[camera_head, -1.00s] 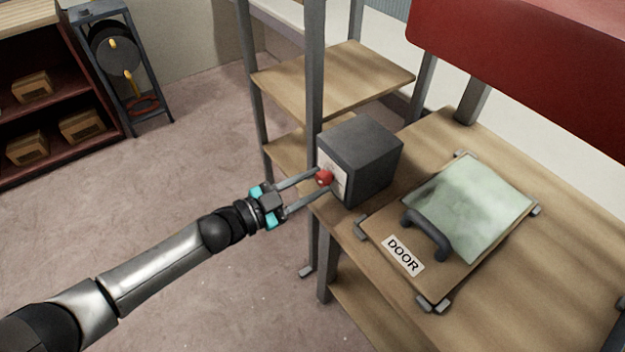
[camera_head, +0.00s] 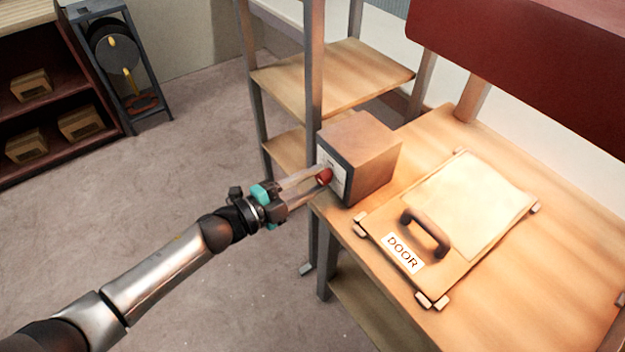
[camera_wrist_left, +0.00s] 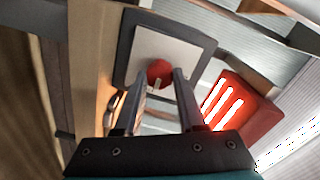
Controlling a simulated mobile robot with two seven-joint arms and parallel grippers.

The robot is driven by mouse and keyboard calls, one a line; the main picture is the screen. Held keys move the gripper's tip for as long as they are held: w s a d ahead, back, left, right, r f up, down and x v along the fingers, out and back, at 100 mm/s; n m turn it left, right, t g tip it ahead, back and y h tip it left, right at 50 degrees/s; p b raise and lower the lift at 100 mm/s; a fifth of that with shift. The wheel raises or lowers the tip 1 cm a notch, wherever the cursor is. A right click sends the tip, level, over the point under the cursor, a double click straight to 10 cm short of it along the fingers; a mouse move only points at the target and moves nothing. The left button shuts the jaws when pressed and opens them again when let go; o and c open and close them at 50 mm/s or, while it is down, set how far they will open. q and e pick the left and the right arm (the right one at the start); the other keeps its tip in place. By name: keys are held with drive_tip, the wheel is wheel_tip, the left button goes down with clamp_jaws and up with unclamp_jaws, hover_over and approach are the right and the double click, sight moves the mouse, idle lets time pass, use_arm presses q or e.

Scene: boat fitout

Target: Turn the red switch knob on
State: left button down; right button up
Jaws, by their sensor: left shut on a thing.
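The red switch knob (camera_head: 325,176) sits on the pale front face of a box (camera_head: 365,148) at the left edge of the wooden bench. My left gripper (camera_head: 321,179) reaches in from the left with its fingertips at either side of the knob, shut on it. In the left wrist view the red knob (camera_wrist_left: 159,73) shows between the fingertips, in front of the pale plate (camera_wrist_left: 182,52) with its dark frame. A light-coloured mark on the knob points down in that view. My right gripper is not in view.
A panel labelled DOOR (camera_head: 403,253), with a dark handle (camera_head: 427,232), lies on the bench (camera_head: 490,290) right of the box. A grey post (camera_head: 314,80) stands close behind the knob. A red hood (camera_head: 530,60) hangs above. The wrist view shows a red part with bright slits (camera_wrist_left: 222,103).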

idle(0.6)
use_arm(q)
drive_tip(key=c, duration=0.5)
unclamp_jaws()
drive_tip(key=shift+a, duration=0.1)
drive_tip(key=f+p+v, duration=0.1)
drive_tip(key=v, duration=1.4)
drive_tip(key=shift+r, duration=0.4)
